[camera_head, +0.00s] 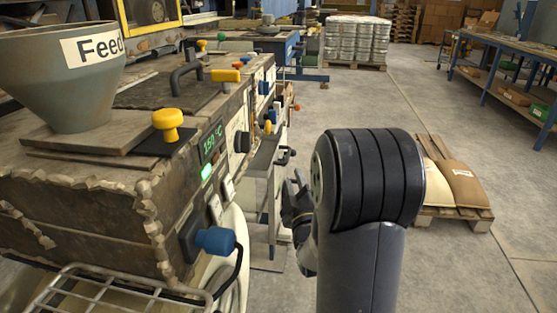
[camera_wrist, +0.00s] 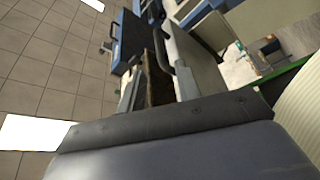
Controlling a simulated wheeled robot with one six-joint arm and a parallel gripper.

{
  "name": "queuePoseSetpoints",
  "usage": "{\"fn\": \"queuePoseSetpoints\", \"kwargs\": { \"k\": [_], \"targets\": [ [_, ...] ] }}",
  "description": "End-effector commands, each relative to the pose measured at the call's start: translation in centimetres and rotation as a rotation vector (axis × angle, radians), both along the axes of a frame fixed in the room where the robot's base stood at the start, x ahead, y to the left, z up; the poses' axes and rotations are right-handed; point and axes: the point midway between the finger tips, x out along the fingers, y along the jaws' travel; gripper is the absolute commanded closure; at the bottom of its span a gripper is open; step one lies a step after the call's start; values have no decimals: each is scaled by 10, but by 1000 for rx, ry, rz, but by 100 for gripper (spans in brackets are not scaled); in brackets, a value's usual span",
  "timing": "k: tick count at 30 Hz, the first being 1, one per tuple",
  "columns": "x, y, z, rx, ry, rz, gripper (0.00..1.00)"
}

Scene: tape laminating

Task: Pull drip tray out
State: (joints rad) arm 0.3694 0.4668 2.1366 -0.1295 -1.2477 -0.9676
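What looks like the drip tray (camera_head: 264,156) is a grey metal piece on the right side of the machine, with a black handle (camera_head: 284,157) at its outer end. My gripper (camera_head: 297,192) is dark and sits just below and to the right of that handle, apparently apart from it. My arm hides part of the gripper, and its finger opening is not clear. In the wrist view a dark bar handle (camera_wrist: 186,78) stands beside grey panels in the upper middle. My own grey housing fills the bottom of that view, and no fingertips show.
The machine (camera_head: 90,210) fills the left, with a feed hopper (camera_head: 70,75), a yellow knob (camera_head: 168,121) and a blue knob (camera_head: 215,240). A pallet with sacks (camera_head: 456,184) stands to the right. Concrete floor (camera_head: 350,100) is open beyond my arm.

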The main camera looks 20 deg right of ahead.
Motion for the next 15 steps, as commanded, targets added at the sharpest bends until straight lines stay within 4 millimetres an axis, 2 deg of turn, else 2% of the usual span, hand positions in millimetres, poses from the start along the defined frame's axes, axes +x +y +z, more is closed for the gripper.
{"fn": "queuePoseSetpoints", "kwargs": {
  "k": [9,15],
  "targets": [
    [54,-13,12,2,-1,0,67],
    [79,-19,18,2,0,0,67]
  ]
}}
